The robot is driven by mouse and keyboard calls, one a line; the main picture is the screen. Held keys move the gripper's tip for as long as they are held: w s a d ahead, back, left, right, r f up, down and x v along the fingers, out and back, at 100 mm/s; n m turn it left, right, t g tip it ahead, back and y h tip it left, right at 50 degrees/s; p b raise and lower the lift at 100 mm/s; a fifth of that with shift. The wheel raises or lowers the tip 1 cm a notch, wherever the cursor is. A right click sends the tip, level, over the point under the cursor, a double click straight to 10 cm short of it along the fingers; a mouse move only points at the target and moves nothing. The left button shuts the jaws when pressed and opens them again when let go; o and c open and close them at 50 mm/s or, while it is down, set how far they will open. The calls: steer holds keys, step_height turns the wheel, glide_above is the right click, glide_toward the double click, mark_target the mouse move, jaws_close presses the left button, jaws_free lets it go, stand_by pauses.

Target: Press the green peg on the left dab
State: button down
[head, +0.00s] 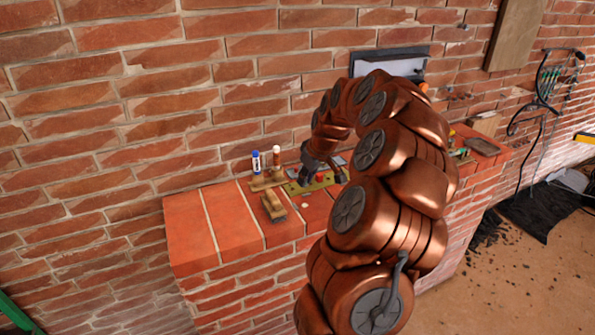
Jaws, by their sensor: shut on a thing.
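My gripper (320,172) is dark and reaches down over the brick ledge (205,222), close to the wall. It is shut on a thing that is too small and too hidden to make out. Under and beside it lies an olive-yellow plate (297,188) with greyish patches and a red spot (320,177). I cannot make out the green peg; my gripper and arm cover part of this area. I cannot tell which mark is the left dab, or whether the gripper touches the plate.
A blue-and-white tube (256,163) and a brown bottle with a white cap (276,158) stand left of the gripper on the ledge. A wooden brush (272,206) lies in front of them. My arm hides the ledge's middle. The ledge's left end is clear.

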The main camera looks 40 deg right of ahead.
mark_target(307, 185)
steer(key=shift+w, duration=0.1)
steer(key=shift+d+f, duration=0.1)
steer(key=shift+f, duration=0.45)
steer(key=shift+s+f+p, duration=0.2)
steer(key=shift+f+p, duration=0.1)
steer(key=shift+f, duration=1)
steer(key=shift+f+b, duration=1)
steer(key=shift+f, duration=0.5)
steer(key=shift+b, duration=0.5)
steer(key=shift+f+b, duration=0.6)
steer(key=shift+b, duration=0.25)
stand_by(0.5)
steer(key=c, duration=1.1)
jaws_free()
